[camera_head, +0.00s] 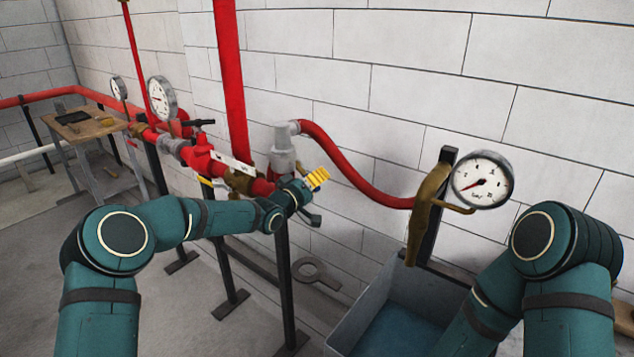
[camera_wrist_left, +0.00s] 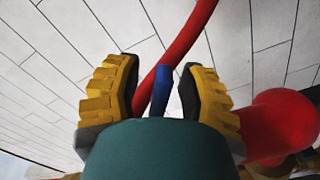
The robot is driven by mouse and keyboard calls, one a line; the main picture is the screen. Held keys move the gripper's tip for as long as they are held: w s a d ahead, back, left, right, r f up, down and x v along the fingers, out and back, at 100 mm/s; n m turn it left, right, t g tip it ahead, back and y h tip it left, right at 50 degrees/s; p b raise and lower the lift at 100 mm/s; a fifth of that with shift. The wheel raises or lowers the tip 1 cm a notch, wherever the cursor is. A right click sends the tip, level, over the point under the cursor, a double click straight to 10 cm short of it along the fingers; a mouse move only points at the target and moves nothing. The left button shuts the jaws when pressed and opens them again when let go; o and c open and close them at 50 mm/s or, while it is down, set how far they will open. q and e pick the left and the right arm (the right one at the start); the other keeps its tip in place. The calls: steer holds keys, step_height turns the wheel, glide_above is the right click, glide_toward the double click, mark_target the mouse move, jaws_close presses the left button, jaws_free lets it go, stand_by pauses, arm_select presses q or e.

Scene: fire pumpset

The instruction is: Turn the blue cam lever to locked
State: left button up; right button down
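The blue cam lever (camera_wrist_left: 161,90) shows in the left wrist view as a blue bar standing between the two yellow ribbed fingers of my left gripper (camera_wrist_left: 158,95). The fingers are apart. The lever is nearer the right finger, with a wide gap to the left one; whether it touches the right finger I cannot tell. In the head view my left gripper (camera_head: 317,180) is just below and right of the grey coupling (camera_head: 284,150) at the hose end, and the lever is hidden there. My right arm enters at the right; its gripper is out of frame.
A red hose (camera_head: 350,165) curves from the coupling to a brass nozzle (camera_head: 427,210) beside a pressure gauge (camera_head: 482,180). A blue-grey open bin (camera_head: 375,300) stands below. Red pipework (camera_head: 205,158) with a brass valve lies left of the gripper. A block wall is close behind.

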stand_by(0.3)
arm_select(q)
steer(key=v, duration=1.2)
